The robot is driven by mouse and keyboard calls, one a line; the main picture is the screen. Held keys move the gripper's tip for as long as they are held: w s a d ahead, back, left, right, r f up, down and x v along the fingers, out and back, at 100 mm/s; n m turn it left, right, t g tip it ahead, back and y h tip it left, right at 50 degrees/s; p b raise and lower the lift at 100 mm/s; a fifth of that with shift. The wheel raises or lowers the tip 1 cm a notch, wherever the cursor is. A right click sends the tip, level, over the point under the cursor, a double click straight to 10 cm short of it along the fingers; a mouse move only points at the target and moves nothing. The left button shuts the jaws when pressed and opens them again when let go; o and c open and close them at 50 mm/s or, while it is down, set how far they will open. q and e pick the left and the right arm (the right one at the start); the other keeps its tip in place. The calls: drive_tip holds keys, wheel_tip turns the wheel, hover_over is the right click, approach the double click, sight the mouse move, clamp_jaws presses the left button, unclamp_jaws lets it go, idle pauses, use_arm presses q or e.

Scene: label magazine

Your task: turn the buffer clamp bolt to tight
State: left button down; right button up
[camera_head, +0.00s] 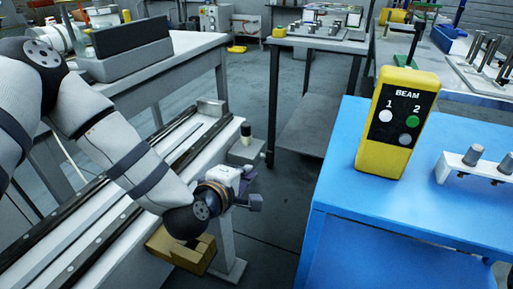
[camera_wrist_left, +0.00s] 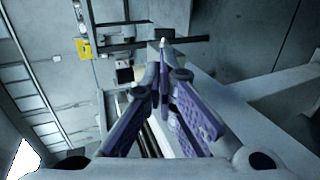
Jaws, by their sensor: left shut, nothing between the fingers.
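I cannot tell for certain whether this post is the buffer clamp bolt. A small pale tip (camera_wrist_left: 163,40) shows beyond the fingertips in the wrist view. My right gripper is not in view.
A yellow BEAM box (camera_head: 402,125) stands on the blue table (camera_head: 345,180) at right, beside a white rack (camera_head: 460,168). A brass-coloured block (camera_head: 180,250) is below my left wrist. Open floor lies between the rail and the blue table.

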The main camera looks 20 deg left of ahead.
sight(268, 156)
use_arm(q)
drive_tip(key=b+x, duration=0.2)
drive_tip(key=x, duration=1)
drive_tip(key=shift+w+d+f, duration=0.15)
drive_tip(key=shift+w+f, duration=0.1)
drive_tip(key=shift+f, duration=0.05)
drive_tip(key=shift+w+f, duration=0.1)
drive_tip(key=shift+w, duration=0.45)
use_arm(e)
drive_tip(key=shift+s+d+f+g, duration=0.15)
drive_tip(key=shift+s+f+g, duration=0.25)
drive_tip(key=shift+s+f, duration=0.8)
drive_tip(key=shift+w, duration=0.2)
